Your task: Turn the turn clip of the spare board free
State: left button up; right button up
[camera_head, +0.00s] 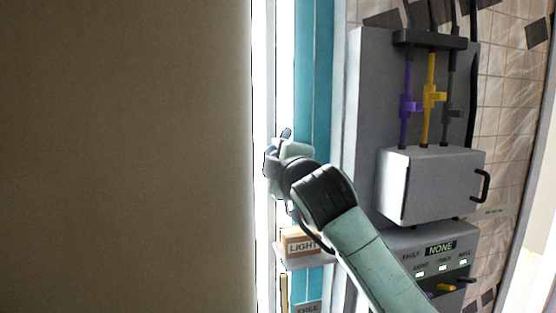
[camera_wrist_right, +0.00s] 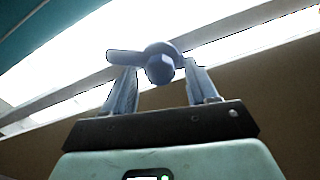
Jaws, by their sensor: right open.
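A blue turn clip (camera_wrist_right: 160,62) with a round hub and a lever pointing left shows in the right wrist view. It sits on a pale rail. My right gripper (camera_wrist_right: 160,88) is open, with one finger on each side of the clip's hub. I cannot tell whether the fingers touch it. In the head view my right gripper (camera_head: 275,158) is at the right edge of a big brown board (camera_head: 125,160), and a small blue bit of the clip (camera_head: 286,133) shows just above it. I cannot tell for sure which board is the spare one. My left gripper is out of view.
Right of my arm stands a grey cabinet (camera_head: 430,185) with purple, yellow and dark levers above it. A fault panel (camera_head: 440,250) reading NONE is below. A box marked LIGHT (camera_head: 301,243) sits on a shelf under my gripper. The brown board blocks the left side.

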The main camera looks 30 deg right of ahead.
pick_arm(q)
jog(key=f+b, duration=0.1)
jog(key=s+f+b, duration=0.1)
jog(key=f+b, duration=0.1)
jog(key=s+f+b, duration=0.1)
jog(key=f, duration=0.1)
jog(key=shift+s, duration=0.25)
pick_arm(e)
jog(key=v, duration=1.3)
jog(key=shift+s, duration=0.1)
